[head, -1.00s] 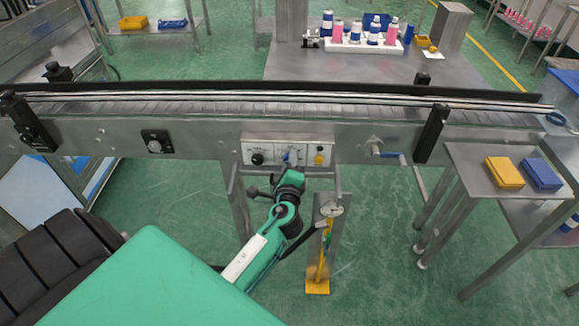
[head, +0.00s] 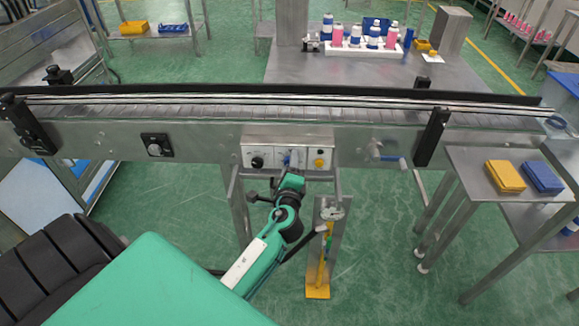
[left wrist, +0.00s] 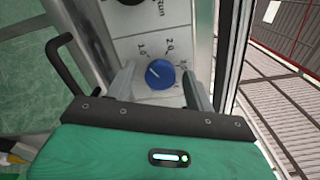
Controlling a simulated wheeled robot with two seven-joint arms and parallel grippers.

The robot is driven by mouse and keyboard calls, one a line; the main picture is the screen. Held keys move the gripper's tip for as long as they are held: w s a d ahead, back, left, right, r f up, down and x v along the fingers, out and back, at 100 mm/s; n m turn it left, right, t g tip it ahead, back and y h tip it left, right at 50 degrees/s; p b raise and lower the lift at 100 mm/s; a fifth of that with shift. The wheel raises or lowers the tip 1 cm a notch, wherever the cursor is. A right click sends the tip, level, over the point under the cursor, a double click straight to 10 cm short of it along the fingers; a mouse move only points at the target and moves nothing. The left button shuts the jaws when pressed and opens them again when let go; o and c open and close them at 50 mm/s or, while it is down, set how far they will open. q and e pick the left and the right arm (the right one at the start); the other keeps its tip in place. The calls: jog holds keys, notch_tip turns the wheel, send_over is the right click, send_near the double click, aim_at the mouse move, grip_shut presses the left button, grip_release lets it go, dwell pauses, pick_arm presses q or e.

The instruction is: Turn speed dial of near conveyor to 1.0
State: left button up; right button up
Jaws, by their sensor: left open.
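The near conveyor's control panel (head: 319,159) is on the side of the conveyor frame, with a black knob and a yellow button. The blue speed dial (left wrist: 160,74) shows in the left wrist view on a pale plate marked 1.0 and 2.0, with another partly hidden mark to the right. A white line on its face lies left of centre, but its exact setting is hard to read. My left gripper (left wrist: 159,82) is open, one finger on each side of the dial; contact is unclear. In the head view my left gripper (head: 291,168) partly hides the dial. My right gripper is not in view.
The conveyor belt (head: 230,108) runs across the view. A handle (head: 386,157) sticks out right of the panel. A side table (head: 470,165) holds a yellow box (head: 505,176) and a blue box (head: 541,177). A rear table carries a rack of bottles (head: 362,46).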

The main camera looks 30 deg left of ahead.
pick_arm(q)
jog(key=b+v, duration=0.2)
jog(key=v, duration=1.1)
jog(key=shift+s+d+b, duration=0.25)
jog(key=shift+s+b, duration=0.05)
jog(key=shift+b, duration=0.1)
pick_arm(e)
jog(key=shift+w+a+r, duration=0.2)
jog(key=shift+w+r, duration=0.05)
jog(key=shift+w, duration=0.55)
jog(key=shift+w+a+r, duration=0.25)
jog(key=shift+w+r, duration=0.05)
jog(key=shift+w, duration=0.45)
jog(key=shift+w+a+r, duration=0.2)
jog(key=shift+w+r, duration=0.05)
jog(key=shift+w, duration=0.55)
